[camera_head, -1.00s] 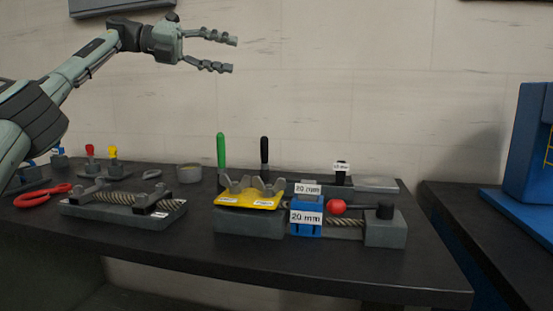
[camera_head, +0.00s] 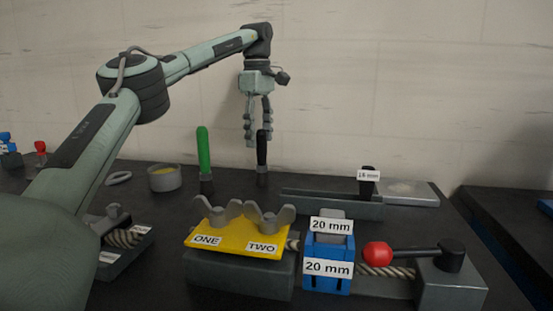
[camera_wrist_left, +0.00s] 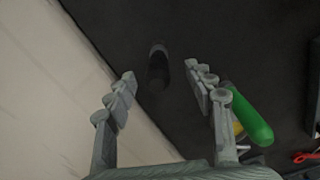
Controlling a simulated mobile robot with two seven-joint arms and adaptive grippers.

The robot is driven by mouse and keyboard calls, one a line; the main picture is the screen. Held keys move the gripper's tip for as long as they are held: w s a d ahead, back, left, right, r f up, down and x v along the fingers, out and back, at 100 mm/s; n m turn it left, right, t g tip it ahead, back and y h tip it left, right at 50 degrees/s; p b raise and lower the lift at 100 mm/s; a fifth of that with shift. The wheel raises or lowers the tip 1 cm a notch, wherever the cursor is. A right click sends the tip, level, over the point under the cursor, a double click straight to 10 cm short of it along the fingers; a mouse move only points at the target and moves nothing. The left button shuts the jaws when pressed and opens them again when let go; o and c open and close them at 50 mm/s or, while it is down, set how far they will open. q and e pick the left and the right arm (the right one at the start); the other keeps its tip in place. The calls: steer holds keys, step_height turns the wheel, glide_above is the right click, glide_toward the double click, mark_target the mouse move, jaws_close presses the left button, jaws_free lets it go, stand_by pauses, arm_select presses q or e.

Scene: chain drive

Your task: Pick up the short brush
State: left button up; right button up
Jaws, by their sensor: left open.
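Two brushes stand upright at the back of the dark table: one with a green handle (camera_head: 203,150) and one with a black handle (camera_head: 262,158). The black one's top looks slightly lower; which is the short one is not labelled. My left gripper (camera_head: 256,138) points down, open and empty, above the black brush, whose top overlaps the fingers in the head view. In the left wrist view the black brush (camera_wrist_left: 157,68) shows between the spread fingers, and the green handle (camera_wrist_left: 250,115) lies just outside the right finger. The right gripper is not in view.
A yellow plate (camera_head: 237,237) with wing nuts, a blue 20 mm block (camera_head: 327,272) and a red-knobbed lever (camera_head: 377,254) stand in front. A grey rail (camera_head: 322,204) lies right of the brushes. A round grey tub (camera_head: 164,180) is to the left.

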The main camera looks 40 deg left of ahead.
mark_target(261, 162)
arm_select(q)
steer(key=shift+a+f, duration=0.2)
steer(key=shift+f, duration=0.2)
steer(key=f, duration=0.4)
steer(key=f+b, duration=0.1)
steer(key=f, duration=0.2)
steer(key=shift+w+d, duration=0.15)
steer(key=shift+d, duration=0.2)
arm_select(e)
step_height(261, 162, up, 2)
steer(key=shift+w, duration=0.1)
arm_select(q)
jaws_close()
